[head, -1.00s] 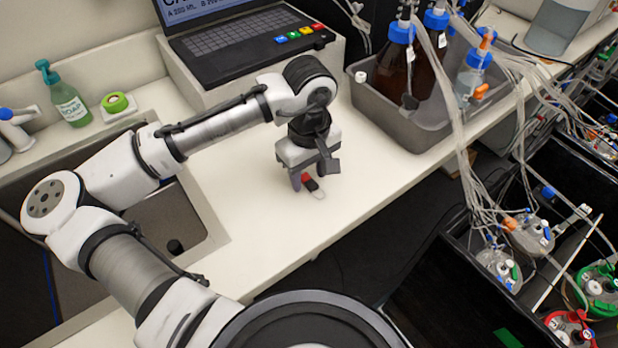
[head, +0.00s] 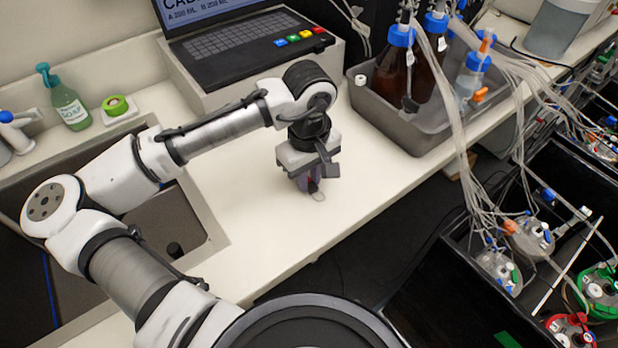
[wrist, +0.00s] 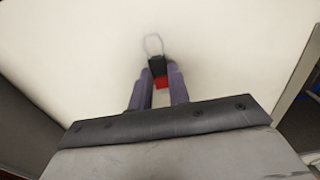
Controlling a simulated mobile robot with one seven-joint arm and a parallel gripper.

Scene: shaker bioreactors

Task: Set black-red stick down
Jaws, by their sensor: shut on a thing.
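The black-red stick (wrist: 158,72) is between the two fingers of my gripper (wrist: 160,80) in the wrist view. Its black end with a pale wire loop points away, and its red part lies between the fingers. In the head view my gripper (head: 309,186) points down at the white counter (head: 262,235), and only a bit of the stick (head: 313,186) shows by the fingertips. My gripper is shut on the stick, close above or at the counter; I cannot tell whether the stick touches the surface.
A grey tray (head: 425,140) with bottles stands to the right on the counter. A laptop (head: 240,45) sits on a raised block behind. The sink (head: 160,225) is to the left, with a soap bottle (head: 69,103) beyond. Bare counter surrounds the gripper.

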